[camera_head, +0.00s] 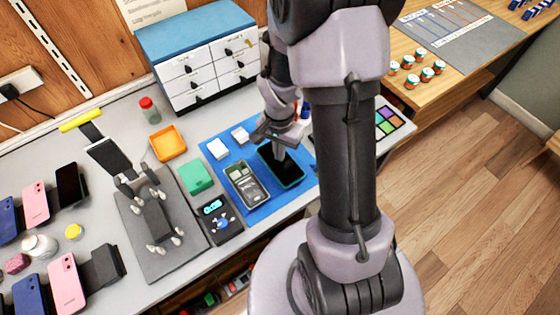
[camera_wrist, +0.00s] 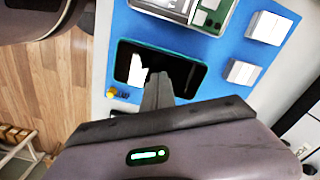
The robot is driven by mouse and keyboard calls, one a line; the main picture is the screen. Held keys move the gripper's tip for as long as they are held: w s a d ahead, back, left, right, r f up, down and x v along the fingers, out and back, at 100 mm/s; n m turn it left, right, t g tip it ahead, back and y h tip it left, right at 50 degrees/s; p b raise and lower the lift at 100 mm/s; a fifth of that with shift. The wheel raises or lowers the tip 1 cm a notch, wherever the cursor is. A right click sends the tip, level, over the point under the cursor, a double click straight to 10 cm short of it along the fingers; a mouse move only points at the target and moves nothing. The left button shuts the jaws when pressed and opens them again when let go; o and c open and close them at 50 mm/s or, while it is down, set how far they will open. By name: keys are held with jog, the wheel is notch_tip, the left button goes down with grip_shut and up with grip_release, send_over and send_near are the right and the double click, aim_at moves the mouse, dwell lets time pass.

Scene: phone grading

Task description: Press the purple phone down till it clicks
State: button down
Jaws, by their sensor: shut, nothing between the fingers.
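A phone with a dark screen and a teal rim (camera_head: 288,174) lies screen up on the blue mat (camera_head: 262,212). No purple shows on it, and I see no clearly purple phone elsewhere. My gripper (camera_head: 281,154) points down over this phone with its fingers shut and nothing between them. In the wrist view the fingertips (camera_wrist: 157,78) overlap the near edge of the phone's screen (camera_wrist: 185,72). I cannot tell whether they touch it. A white reflection shows on the screen beside the fingers.
An opened phone or device (camera_head: 247,185) lies left of the teal-rimmed phone. Two small white boxes (camera_head: 217,149) (camera_head: 240,135) stand behind. A holder with posts (camera_head: 155,220), a green box (camera_head: 195,177) and an orange tray (camera_head: 167,143) are further left. Pink phones (camera_head: 66,284) and dark blue phones (camera_head: 29,295) are at far left.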

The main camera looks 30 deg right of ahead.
jog(key=shift+f+b, duration=0.95)
jog(key=shift+f, duration=0.1)
dwell(0.9)
jog(key=shift+r, duration=0.1)
notch_tip(320, 180, up, 7)
jog(key=p, duration=0.5)
dwell(0.4)
